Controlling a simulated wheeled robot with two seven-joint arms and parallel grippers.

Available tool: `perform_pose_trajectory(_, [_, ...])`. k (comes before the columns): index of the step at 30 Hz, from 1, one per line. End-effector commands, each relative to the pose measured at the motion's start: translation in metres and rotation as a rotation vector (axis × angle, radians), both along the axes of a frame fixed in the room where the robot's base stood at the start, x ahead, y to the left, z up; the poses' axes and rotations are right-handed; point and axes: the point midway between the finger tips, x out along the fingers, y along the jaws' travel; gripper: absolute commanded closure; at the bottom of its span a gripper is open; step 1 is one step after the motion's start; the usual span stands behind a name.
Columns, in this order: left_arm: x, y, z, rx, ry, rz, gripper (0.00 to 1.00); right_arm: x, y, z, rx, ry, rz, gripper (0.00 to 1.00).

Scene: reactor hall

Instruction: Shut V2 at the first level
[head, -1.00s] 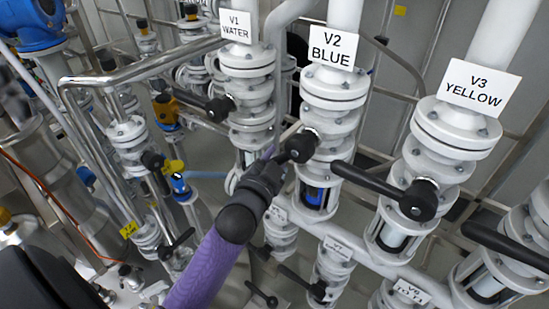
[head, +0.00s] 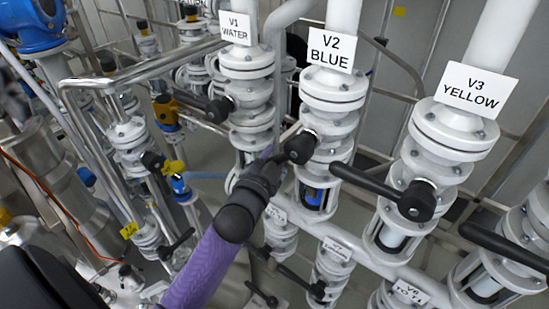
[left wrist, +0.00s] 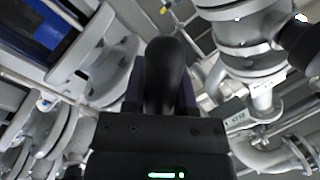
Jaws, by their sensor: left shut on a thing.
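The sign V2 BLUE (head: 331,48) hangs on the white middle pipe of the first level. Below it is the white flanged V2 valve (head: 334,88) with a black lever hub (head: 301,146). The V2 lever runs from the hub down-left into my left gripper (head: 270,168), which hides most of it. In the left wrist view, the rounded black lever (left wrist: 168,75) stands between the two purple-edged fingers. My left gripper is shut on it. My right gripper is not in view.
The V1 valve (head: 247,61) stands left of V2, with its black lever pointing left. The V3 valve (head: 452,135) is at the right; its lever (head: 365,183) reaches left close to V2. Lower-level valves and a pipe (head: 395,262) lie below. Steel pipes (head: 130,75) fill the left.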

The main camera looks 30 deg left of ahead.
Motion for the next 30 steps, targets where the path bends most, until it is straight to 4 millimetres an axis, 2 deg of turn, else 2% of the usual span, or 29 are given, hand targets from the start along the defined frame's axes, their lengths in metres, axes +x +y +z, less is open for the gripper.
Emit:
perform_pose_trajectory(1, [0.001,0.006,0.012,0.072,-0.008,0.002,1.00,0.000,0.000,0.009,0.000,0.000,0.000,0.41])
perform_pose_trajectory(4, [0.001,0.012,0.019,0.180,-0.018,0.003,1.00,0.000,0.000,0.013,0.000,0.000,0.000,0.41])
perform_pose_trajectory(12, [0.001,0.013,0.019,0.204,-0.024,0.002,1.00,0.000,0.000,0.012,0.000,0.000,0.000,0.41])
perform_pose_trajectory(13, [0.001,0.013,0.019,0.204,-0.024,0.002,0.65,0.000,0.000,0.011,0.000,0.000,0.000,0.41])
perform_pose_trajectory(18, [0.001,0.013,0.019,0.203,-0.022,0.003,0.31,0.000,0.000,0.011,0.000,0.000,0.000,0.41])
perform_pose_trajectory(26, [0.001,0.013,0.018,0.201,-0.020,0.002,0.31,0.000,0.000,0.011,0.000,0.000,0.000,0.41])
perform_pose_trajectory(30, [-0.014,0.010,0.015,0.201,-0.018,0.002,0.31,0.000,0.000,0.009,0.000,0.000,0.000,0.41])
